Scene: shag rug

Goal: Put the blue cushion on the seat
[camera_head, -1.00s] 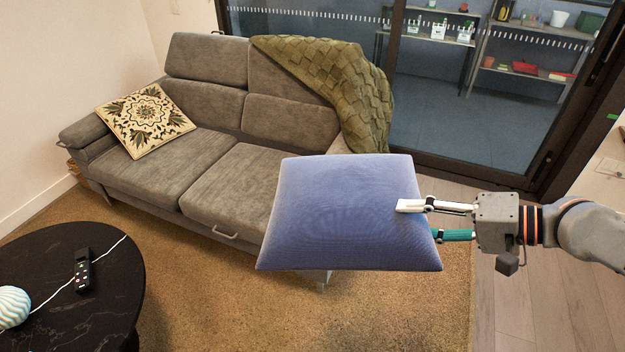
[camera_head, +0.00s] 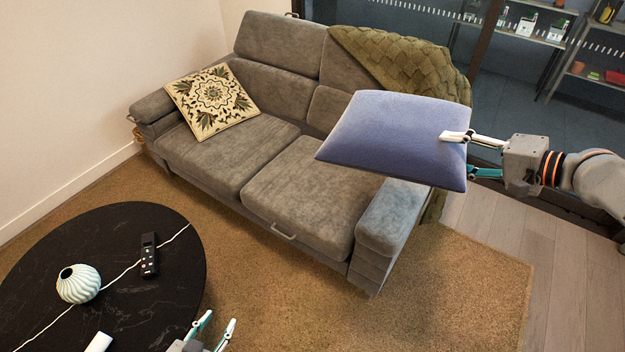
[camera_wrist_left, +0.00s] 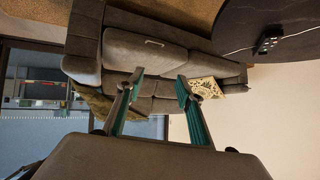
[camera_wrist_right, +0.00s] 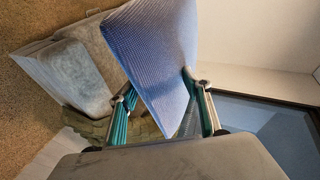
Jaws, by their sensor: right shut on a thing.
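The blue cushion (camera_head: 395,135) is held in the air by my right gripper (camera_head: 462,155), which is shut on its right edge. In the head view it overlaps the right part of the grey sofa and its near armrest. The right wrist view shows the cushion (camera_wrist_right: 155,50) between the two fingers. The sofa's seat has two pads; the right seat pad (camera_head: 300,195) is bare and the left seat pad (camera_head: 215,155) is partly under a patterned cushion. My left gripper (camera_head: 216,328) is at the bottom edge, open and empty; its spread fingers show in the left wrist view (camera_wrist_left: 155,100).
A patterned cushion (camera_head: 212,100) leans at the sofa's left end. A green knitted throw (camera_head: 410,65) hangs over the right backrest. The right armrest (camera_head: 392,220) stands below the blue cushion. A round black table (camera_head: 120,235) bears a remote (camera_head: 149,255) and a striped vase (camera_head: 78,284).

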